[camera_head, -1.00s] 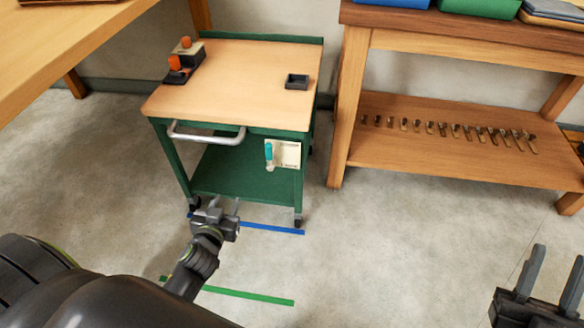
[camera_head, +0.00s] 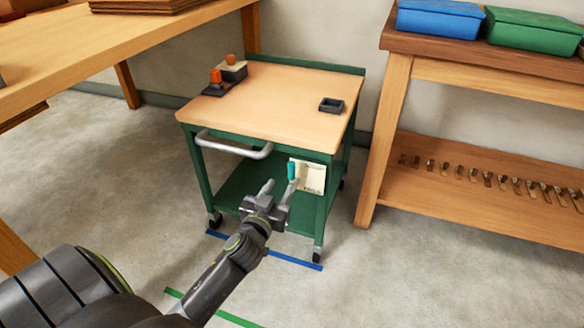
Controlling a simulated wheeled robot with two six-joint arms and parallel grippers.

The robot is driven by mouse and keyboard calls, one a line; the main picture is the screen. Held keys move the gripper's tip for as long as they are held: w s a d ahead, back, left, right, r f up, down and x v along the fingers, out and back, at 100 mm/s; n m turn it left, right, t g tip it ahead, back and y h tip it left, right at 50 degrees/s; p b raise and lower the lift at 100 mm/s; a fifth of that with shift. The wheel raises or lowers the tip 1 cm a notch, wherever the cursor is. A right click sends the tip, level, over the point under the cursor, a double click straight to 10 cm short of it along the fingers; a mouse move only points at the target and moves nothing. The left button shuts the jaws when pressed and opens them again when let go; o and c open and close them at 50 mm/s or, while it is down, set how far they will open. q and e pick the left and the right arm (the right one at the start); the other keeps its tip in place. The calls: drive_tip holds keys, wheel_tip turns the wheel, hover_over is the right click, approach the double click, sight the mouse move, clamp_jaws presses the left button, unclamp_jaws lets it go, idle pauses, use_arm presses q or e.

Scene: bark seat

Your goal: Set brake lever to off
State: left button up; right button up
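The brake lever has a teal grip (camera_head: 292,170) and stands against a pale label plate (camera_head: 312,177) on the front right of the green cart (camera_head: 328,210). The grip points up; the plate's lettering is too small to read surely. My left gripper (camera_head: 279,187) is open and empty, its two fingers spread and pointing at the cart. The right finger's tip overlaps the area just below the teal grip. I cannot tell whether it touches, and the lever's lower part is hidden there. My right gripper is out of view.
The cart has a grey handle (camera_head: 233,150), a small dark tray (camera_head: 331,105) and orange-knobbed items (camera_head: 216,78) on top. A blue floor strip (camera_head: 290,259) runs under its front. A wooden bench (camera_head: 480,191) stands at right, a wooden table (camera_head: 110,39) at left.

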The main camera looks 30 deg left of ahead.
sight(290, 169)
use_arm(q)
drive_tip(key=b+x, duration=0.1)
drive_tip(key=x, duration=0.9)
drive_tip(key=shift+s+a, duration=0.1)
clamp_jaws()
